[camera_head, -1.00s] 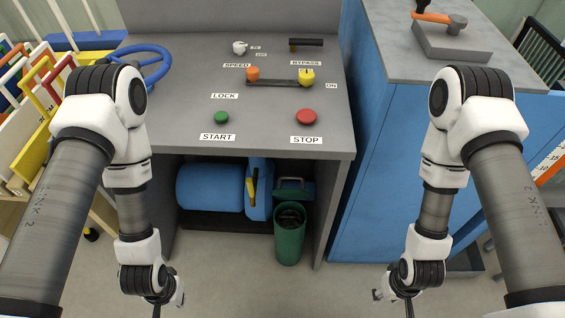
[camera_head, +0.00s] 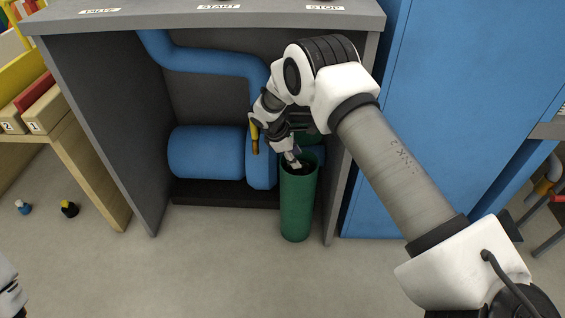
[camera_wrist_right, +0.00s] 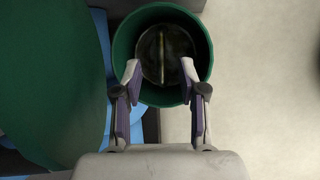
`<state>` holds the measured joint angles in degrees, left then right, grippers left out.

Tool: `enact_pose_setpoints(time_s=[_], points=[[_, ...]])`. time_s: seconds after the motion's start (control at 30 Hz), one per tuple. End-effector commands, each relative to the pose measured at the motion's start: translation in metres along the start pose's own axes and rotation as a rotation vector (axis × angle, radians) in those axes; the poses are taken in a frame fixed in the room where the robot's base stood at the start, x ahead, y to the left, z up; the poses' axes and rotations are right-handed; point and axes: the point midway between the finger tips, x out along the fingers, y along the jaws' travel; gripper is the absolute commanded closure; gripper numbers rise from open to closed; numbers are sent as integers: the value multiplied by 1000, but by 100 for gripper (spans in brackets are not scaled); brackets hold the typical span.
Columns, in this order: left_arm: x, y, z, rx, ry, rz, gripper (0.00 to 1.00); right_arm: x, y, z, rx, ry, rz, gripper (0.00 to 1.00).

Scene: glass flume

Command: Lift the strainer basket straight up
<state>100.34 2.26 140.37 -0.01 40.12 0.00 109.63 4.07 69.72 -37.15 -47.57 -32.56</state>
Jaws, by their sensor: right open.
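The strainer basket (camera_wrist_right: 152,62) is a dark, round mesh insert with a thin light bar handle (camera_wrist_right: 163,50) across its mouth. It sits down inside the green strainer body (camera_head: 298,210), an upright open-topped cylinder whose rim (camera_wrist_right: 119,50) shows in the right wrist view. My right gripper (camera_head: 294,160) points down at the mouth of the cylinder. In the right wrist view, the right gripper (camera_wrist_right: 161,70) is open, one finger on each side of the handle and apart from it. In the head view, my wrist and fingers hide part of the mouth.
A large green disc (camera_wrist_right: 45,85), perhaps the lid, stands close left in the wrist view. Blue pump and pipework (camera_head: 205,153) with a yellow lever (camera_head: 254,136) lie left of the cylinder. The grey bench (camera_head: 200,20) overhangs; its side panel (camera_head: 337,180) stands close right. Floor in front is clear.

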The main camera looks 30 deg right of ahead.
Motion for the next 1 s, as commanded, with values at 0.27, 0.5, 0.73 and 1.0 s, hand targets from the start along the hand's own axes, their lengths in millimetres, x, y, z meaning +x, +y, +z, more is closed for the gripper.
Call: enact_pose_setpoints(time_s=[0.27,0.5,0.73,1.0], points=[[23,0,0,0,-1,0,100,54,-2,-2,1,1,-2,59],[24,0,1,-1,-1,0,100,60,-1,0,1,1,-1,59],[24,0,1,-1,-2,0,100,60,-1,-1,1,1,-2,100],[21,0,1,-1,-2,0,100,57,-1,0,1,1,-1,100]])
